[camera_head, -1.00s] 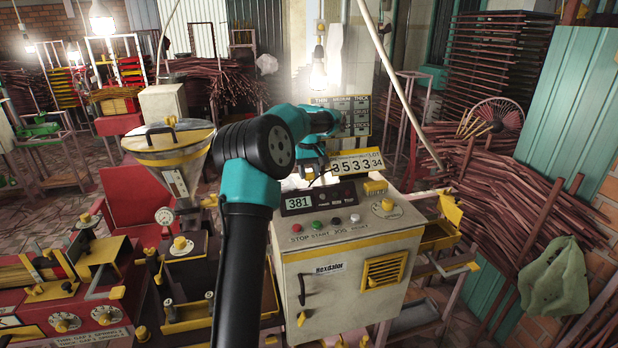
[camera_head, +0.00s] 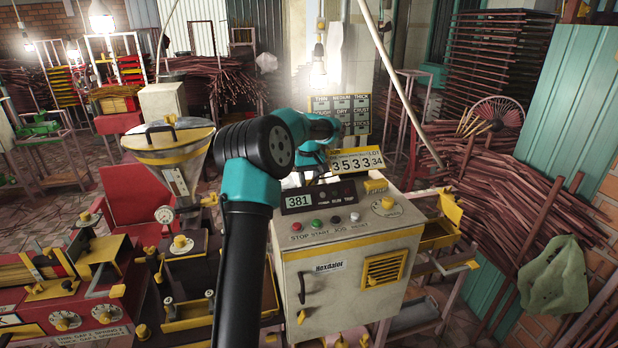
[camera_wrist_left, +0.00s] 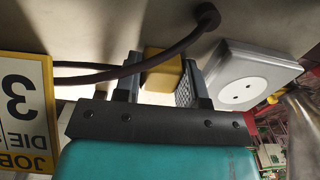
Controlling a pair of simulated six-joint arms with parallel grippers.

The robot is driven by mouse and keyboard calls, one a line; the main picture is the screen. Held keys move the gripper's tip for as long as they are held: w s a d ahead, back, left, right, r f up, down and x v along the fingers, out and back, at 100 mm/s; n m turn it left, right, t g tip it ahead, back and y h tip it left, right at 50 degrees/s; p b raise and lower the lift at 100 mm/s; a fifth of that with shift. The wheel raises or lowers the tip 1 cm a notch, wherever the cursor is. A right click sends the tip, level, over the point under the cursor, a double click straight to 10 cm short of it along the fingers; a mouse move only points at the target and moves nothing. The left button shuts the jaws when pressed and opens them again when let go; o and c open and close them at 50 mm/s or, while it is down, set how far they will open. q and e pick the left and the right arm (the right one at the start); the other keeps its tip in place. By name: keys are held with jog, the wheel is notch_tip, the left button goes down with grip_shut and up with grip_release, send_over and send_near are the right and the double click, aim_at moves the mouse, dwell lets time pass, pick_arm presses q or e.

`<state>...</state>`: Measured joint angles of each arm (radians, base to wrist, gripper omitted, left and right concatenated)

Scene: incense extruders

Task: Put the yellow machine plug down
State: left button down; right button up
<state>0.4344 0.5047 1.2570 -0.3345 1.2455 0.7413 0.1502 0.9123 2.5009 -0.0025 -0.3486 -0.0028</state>
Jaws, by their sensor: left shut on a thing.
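The yellow machine plug (camera_wrist_left: 163,72) sits between the two fingers of my left gripper (camera_wrist_left: 158,82) in the left wrist view. The gripper is shut on it. A dark cable passes by the plug and runs to a round dark fitting at the top. A white socket (camera_wrist_left: 243,85) with two holes lies just right of the fingers, apart from the plug. In the head view my left gripper (camera_head: 313,165) is above the back of the white control cabinet (camera_head: 340,285), left of the number sign. The plug is not clear there. My right gripper is not in view.
The yellow-framed number sign (camera_head: 357,162) stands close to the gripper and also shows at the left of the wrist view (camera_wrist_left: 22,115). The cabinet top carries a display (camera_head: 318,197), buttons and a knob (camera_head: 388,203). A funnel hopper (camera_head: 170,150) stands left of my arm.

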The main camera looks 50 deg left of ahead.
aim_at(309, 177)
pick_arm(q)
jog(key=c, duration=0.7)
grip_release()
jog(key=shift+r, duration=0.1)
notch_tip(309, 177, up, 13)
dwell(0.6)
